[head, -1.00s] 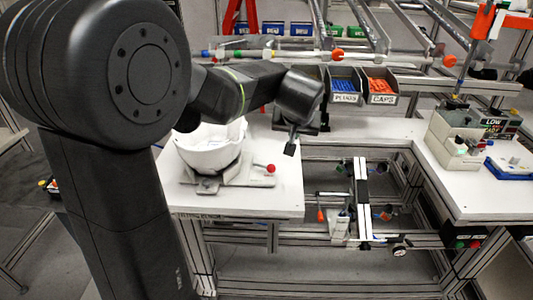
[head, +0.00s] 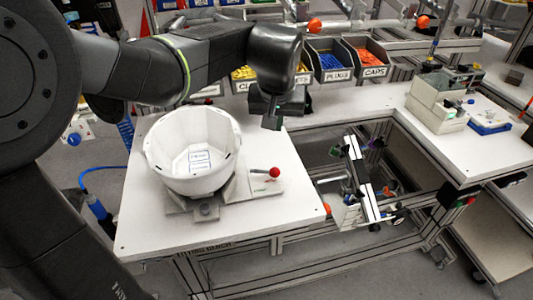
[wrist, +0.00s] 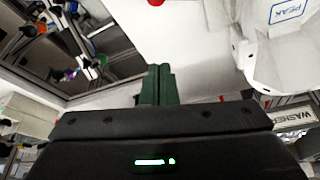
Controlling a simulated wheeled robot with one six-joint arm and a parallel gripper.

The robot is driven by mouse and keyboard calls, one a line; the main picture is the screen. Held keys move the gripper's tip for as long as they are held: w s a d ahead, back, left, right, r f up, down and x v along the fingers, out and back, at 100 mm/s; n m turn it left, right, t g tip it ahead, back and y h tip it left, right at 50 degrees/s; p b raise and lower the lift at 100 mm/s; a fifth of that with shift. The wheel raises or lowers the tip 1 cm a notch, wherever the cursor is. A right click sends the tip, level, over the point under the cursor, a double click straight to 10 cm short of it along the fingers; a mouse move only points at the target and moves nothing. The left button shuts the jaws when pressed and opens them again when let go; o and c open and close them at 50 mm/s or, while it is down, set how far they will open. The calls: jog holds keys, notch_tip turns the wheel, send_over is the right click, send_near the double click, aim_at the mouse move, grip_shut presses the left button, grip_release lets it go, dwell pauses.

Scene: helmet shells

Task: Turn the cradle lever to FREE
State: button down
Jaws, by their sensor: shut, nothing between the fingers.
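The white helmet shell (head: 165,160) sits open side up in the grey cradle (head: 232,192) on the white bench. In the wrist view the dark green fingers (wrist: 158,84) are together and empty. The red knob (wrist: 156,2) is cut by the top edge there, and the shell (wrist: 285,55) shows at right.
The bench top (head: 285,215) is clear in front of and right of the cradle. Bins of yellow, blue and orange parts (head: 330,62) stand behind my gripper. A frame with clamps (head: 358,180) stands right of the bench. A second bench (head: 480,155) holds a grey device (head: 437,105).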

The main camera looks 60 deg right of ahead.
aim_at(274, 171)
jog(key=f, duration=0.3)
jog(key=f+p, duration=0.1)
jog(key=f, duration=0.3)
jog(key=f+p, duration=0.1)
jog(key=f, duration=0.2)
jog(key=shift+w+d+f, duration=0.15)
jog(key=shift+d+f, duration=0.1)
jog(key=shift+d, duration=0.1)
jog(key=shift+s+a+f, duration=0.2)
jog(key=shift+a+f, duration=0.1)
jog(key=shift+a, duration=0.1)
jog(key=shift+s+a+m+g+b, duration=0.2)
jog(key=shift+a+m+g+b, duration=0.15)
jog(key=shift+m, duration=0.45)
jog(key=shift+s+a+f+m+b, duration=0.1)
jog(key=shift+a+m+b, duration=0.3)
jog(key=shift+m, duration=0.3)
jog(key=shift+s+a+b, duration=0.15)
jog(key=shift+a+b, duration=0.25)
jog(key=shift+a, duration=0.3)
jog(key=shift+a+b, duration=0.45)
jog(key=shift+a, duration=0.45)
